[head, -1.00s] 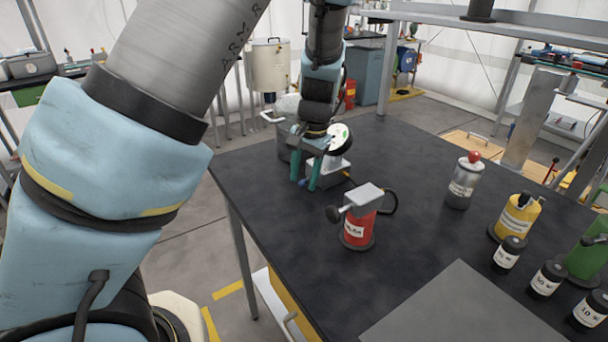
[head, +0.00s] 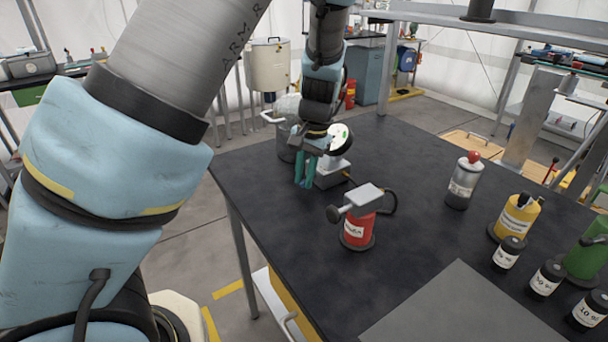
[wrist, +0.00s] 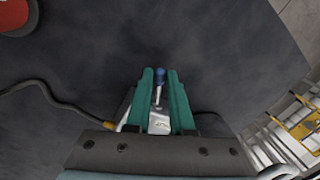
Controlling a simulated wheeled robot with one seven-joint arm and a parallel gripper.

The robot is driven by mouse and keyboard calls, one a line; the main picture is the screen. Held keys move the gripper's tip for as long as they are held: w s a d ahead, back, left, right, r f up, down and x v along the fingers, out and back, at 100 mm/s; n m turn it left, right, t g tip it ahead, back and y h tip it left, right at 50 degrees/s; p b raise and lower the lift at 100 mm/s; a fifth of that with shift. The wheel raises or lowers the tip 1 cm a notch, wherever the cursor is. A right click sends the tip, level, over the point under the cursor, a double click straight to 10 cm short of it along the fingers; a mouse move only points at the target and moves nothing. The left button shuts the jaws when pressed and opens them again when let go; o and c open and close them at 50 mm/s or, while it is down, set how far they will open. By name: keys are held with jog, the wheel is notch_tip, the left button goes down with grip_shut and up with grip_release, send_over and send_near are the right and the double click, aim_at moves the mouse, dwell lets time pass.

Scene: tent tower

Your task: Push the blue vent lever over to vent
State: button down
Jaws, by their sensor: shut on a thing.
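The lever belongs to a small grey metal unit (head: 334,178) with a round white-faced gauge (head: 338,136). In the head view my fingers hide the lever. The unit's lettering is too small to read.
A red canister (head: 357,230) with a grey top stands nearer on the bench (head: 300,260). A black cable (wrist: 40,85) runs to the unit. A silver pot (head: 287,130) stands behind my gripper. Several bottles and canisters stand at the right.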

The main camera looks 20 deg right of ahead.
jog(key=shift+s+d+r+n+p, duration=0.2)
jog(key=shift+n+p, duration=0.45)
jog(key=shift+n, duration=0.05)
jog(key=shift+s+d+f+n, duration=0.15)
jog(key=shift+n, duration=0.35)
jog(key=c, duration=0.8)
grip_release()
jog(key=r, duration=0.3)
jog(key=d+r+b, duration=0.1)
jog(key=r, duration=0.3)
jog(key=s+r, duration=0.1)
jog(key=r, duration=0.2)
jog(key=shift+d+r, duration=0.15)
jog(key=shift+r, duration=0.2)
